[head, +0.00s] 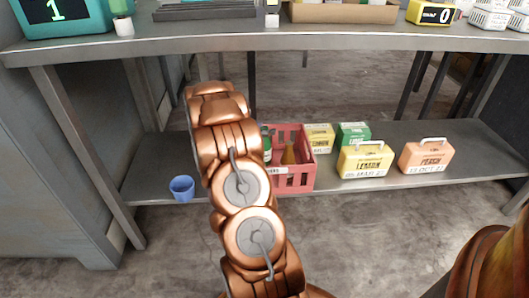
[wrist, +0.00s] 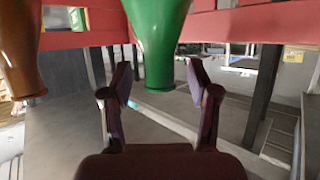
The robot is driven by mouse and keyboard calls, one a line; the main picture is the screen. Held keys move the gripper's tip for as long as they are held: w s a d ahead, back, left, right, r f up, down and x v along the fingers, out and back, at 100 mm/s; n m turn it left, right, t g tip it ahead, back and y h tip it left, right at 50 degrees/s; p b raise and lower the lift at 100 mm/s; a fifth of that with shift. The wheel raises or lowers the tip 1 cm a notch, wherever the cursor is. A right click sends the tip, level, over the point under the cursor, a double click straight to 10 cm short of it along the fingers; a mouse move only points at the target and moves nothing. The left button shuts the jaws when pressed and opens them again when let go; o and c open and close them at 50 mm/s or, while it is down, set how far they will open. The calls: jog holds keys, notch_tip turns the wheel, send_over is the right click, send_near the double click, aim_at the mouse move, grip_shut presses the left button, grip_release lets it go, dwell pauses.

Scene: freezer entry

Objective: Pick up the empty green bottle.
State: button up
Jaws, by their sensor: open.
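The green bottle (head: 266,143) stands in the red crate on the lower shelf in the head view, partly hidden by my arm. In the wrist view the green bottle (wrist: 159,40) enters from the top edge, its neck end pointing down the picture. My gripper (wrist: 158,76) is open, its two fingers to either side of the bottle's neck end. I see no contact, and the depth between them is hard to judge. My gripper is hidden behind my arm in the head view. Whether the bottle is empty cannot be told.
A brown bottle (head: 289,153) shares the red crate (head: 306,165); it also shows in the wrist view (wrist: 20,60). A blue cup (head: 182,188) stands left on the shelf. Yellow (head: 365,160) and orange boxes (head: 425,157) stand right. The counter (head: 270,42) overhangs the shelf.

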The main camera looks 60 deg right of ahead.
jog(key=shift+c, duration=0.3)
grip_shut()
dwell(0.3)
jog(key=shift+r, duration=0.15)
